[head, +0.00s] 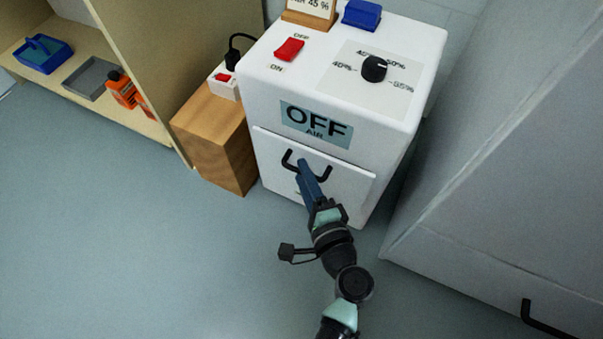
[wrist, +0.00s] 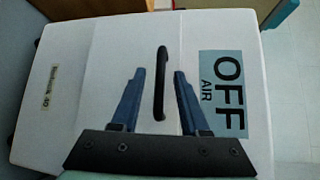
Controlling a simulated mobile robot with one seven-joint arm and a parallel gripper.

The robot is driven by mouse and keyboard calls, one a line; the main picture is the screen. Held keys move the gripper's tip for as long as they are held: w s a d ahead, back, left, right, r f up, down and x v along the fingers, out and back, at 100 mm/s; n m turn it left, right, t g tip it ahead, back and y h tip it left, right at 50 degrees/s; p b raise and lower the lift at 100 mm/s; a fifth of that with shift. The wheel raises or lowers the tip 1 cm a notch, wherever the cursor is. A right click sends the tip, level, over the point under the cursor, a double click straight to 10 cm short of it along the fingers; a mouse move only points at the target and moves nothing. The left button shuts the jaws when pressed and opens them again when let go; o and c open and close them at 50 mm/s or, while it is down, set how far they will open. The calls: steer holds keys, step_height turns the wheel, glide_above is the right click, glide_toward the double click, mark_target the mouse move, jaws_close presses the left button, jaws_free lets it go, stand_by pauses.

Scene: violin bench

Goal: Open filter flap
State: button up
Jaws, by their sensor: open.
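The white machine (head: 270,70) has a front flap (head: 347,188) below its "OFF AIR" display (head: 316,124). The flap looks shut, its top edge lying along the front. A black bar handle (head: 325,172) is on the flap; it also shows in the wrist view (wrist: 161,85). My gripper (head: 304,168) is at the handle, with its blue fingers open. In the wrist view my gripper (wrist: 160,73) has one finger on each side of the handle, with visible gaps. Whether the fingertips reach past the bar is unclear.
A wooden block (head: 216,140) with a power strip (head: 224,82) stands left of the machine. A grey cabinet (head: 500,170) stands on the right. A shelf (head: 75,95) with bins is at the far left. The floor (head: 130,250) in front is clear.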

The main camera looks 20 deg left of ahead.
steer(key=shift+x, duration=0.95)
steer(key=shift+c, duration=0.2)
jaws_close()
stand_by(0.6)
